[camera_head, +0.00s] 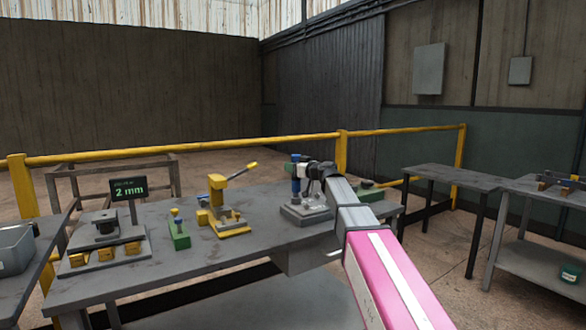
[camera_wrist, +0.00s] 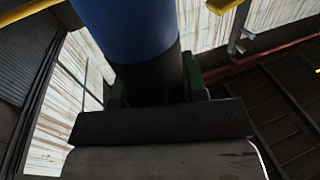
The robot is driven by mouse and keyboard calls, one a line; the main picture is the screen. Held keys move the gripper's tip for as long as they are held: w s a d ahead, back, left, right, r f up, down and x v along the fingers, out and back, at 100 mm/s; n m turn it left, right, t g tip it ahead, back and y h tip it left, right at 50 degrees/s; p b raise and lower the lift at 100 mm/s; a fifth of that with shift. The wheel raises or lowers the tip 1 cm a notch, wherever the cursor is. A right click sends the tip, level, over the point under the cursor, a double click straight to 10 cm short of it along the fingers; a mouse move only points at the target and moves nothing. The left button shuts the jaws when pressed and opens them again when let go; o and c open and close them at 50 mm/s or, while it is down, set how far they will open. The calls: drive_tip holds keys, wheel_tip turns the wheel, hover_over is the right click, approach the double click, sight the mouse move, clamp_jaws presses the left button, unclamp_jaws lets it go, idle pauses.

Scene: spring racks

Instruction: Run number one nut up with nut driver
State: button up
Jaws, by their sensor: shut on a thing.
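My gripper (camera_head: 305,170) is over the grey fixture (camera_head: 306,212) at the right part of the workbench. It is shut on the nut driver, whose blue top (camera_head: 295,158) stands upright just left of the jaws. In the wrist view the nut driver (camera_wrist: 125,30) is a thick cylinder, blue above and dark below, between the green finger pads of my gripper (camera_wrist: 155,88). Its lower end and any nut under it are hidden in the wrist view. In the head view the nut is too small to tell.
The workbench (camera_head: 180,270) also bears a yellow toggle press (camera_head: 218,200), a small green block with a knob (camera_head: 179,235), a grey plate with yellow blocks (camera_head: 105,250) and a display reading 2 mm (camera_head: 129,188). A yellow rail (camera_head: 240,144) runs behind. Another table (camera_head: 455,178) stands at right.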

drive_tip(key=shift+r, duration=3.45)
